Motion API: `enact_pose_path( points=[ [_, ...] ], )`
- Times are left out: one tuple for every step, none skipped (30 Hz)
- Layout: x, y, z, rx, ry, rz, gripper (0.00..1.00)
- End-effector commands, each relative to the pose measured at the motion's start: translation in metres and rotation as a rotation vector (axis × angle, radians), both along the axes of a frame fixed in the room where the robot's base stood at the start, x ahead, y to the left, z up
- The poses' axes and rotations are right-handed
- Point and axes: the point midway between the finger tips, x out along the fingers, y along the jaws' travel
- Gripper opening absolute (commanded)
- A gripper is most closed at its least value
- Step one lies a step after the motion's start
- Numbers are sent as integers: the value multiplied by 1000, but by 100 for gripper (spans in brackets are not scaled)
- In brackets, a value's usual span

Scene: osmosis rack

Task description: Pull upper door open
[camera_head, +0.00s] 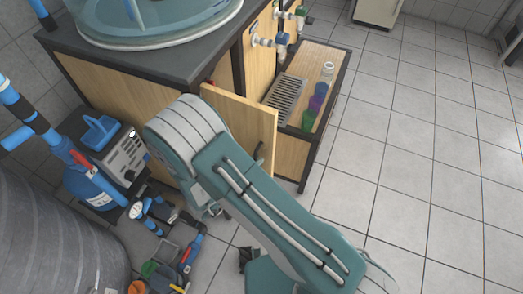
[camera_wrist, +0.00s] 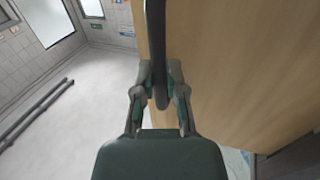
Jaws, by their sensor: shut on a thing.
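The upper door (camera_head: 247,124) is a light wooden panel on the front of the cabinet. It stands ajar, swung out from the cabinet front. In the wrist view the door (camera_wrist: 230,70) fills the right side. Its dark curved handle (camera_wrist: 157,60) runs down between my fingers. My gripper (camera_wrist: 160,88) is shut on this handle.
The wooden cabinet (camera_head: 110,85) carries a large clear tank (camera_head: 150,25) on its dark top. An open shelf (camera_head: 335,75) with coloured cups stands to the right. A blue pump unit (camera_head: 105,150), pipes and a grey barrel (camera_head: 50,240) crowd the left. The tiled floor (camera_head: 420,150) at right is clear.

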Motion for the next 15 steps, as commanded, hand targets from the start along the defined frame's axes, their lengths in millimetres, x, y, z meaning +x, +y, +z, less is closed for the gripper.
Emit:
enact_pose_path(
  points=[
    [-2,6,1,2,-5,9,0],
    [-4,8,1,2,-5,8,0],
    [-5,9,1,2,-5,8,0],
    [-7,11,1,2,-5,8,0],
    [-8,12,1,2,-5,9,0],
    [-9,14,1,2,-5,9,0],
    [-10,14,1,3,-6,8,0],
    [-10,15,1,3,-6,8,0],
    [-11,16,1,3,-6,8,0],
    [-12,16,1,3,-6,7,0],
    [-12,17,1,3,-6,7,0],
    [-12,17,1,3,-6,7,0],
    [-12,17,1,3,-6,8,0],
    [-12,18,1,3,-6,8,0],
    [-12,18,1,3,-6,8,0]
  ],
)
